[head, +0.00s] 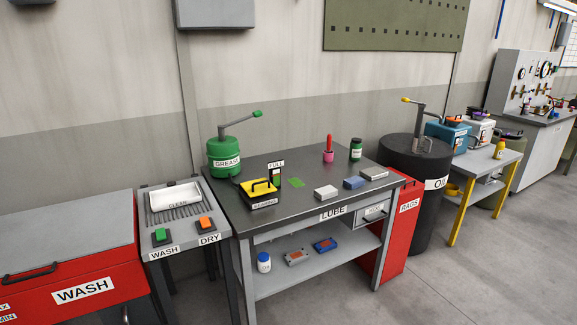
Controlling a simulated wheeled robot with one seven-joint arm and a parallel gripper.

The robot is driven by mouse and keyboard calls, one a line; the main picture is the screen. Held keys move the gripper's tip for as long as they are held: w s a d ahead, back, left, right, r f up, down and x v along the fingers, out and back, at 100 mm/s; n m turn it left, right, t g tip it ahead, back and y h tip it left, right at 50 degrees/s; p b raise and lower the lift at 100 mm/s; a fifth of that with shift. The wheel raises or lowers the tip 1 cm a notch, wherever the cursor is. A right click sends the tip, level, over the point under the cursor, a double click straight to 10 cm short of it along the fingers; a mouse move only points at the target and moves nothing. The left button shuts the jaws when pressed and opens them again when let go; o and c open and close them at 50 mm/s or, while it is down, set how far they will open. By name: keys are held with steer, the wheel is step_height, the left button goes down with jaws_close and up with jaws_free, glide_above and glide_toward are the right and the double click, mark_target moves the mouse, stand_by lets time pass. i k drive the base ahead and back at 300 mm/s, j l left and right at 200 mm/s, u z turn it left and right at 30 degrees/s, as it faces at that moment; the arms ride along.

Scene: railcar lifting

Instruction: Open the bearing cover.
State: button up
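A small yellow and black box (260,201) sits on the left part of the dark workbench top, with a white label on its front that looks like "BEARINGS". The inside of the box is hidden. My gripper is not in view.
The dark workbench (295,208) also holds a green grease pump (224,156) behind the box, a "FULL" sign (276,165), a pink cup (328,156), a green bottle (356,149) and several small blocks. Bare floor (440,285) lies at the front right.

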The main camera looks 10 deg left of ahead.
mark_target(258, 183)
steer(key=i+u, duration=0.15)
steer(key=i, duration=0.25)
steer(key=i+l+u, duration=0.15)
steer(key=i, duration=0.25)
steer(key=i+l+u, duration=0.15)
steer(key=i, duration=0.2)
steer(key=i+u, duration=0.25)
steer(key=u, duration=0.2)
steer(key=i+l+u, duration=0.2)
steer(key=u, duration=0.25)
steer(key=i+l+u, duration=0.25)
steer(key=u, duration=0.2)
steer(key=i+l+u, duration=0.2)
steer(key=u, duration=0.25)
steer(key=i+l+u, duration=0.3)
steer(key=l+u, duration=0.15)
steer(key=l, duration=0.15)
steer(key=i+l+u, duration=0.2)
steer(key=k+l, duration=0.1)
